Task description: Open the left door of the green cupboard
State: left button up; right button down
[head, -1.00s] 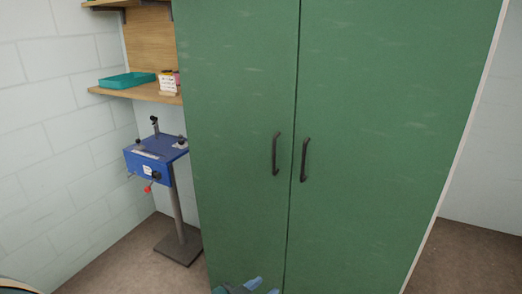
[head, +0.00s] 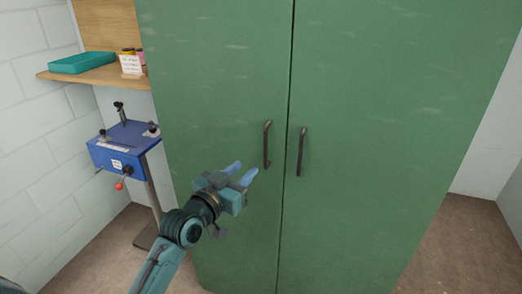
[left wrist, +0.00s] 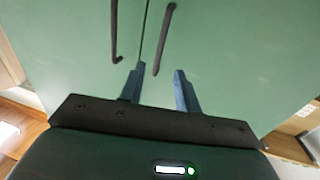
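The green cupboard has a left door (head: 215,90) and a right door (head: 380,110), both closed along a thin middle seam. The left door's dark bar handle (head: 267,146) is vertical beside the seam; the right door's handle (head: 301,152) is just right of it. My left gripper (head: 243,172) is open and empty, in front of the left door, left of and a little below its handle. In the left wrist view, which looks turned over, the left door's handle (left wrist: 164,40) lies ahead of the gap between the spread fingers (left wrist: 159,87), apart from them. My right gripper is not in view.
A blue machine (head: 124,148) on a grey post stands left of the cupboard. Above it a wooden shelf (head: 85,74) carries a teal tray (head: 82,63) and small items with a card (head: 131,66). Bare floor (head: 445,250) shows at the right.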

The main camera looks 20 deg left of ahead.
pick_arm(q)
send_near(262, 153)
jog(key=w+d+r, duration=0.3)
jog(key=w, duration=0.1)
jog(key=shift+w+d+r+p, duration=0.3)
jog(key=shift+d+r+p, duration=0.05)
jog(key=shift+d+p, duration=0.05)
grip_shut()
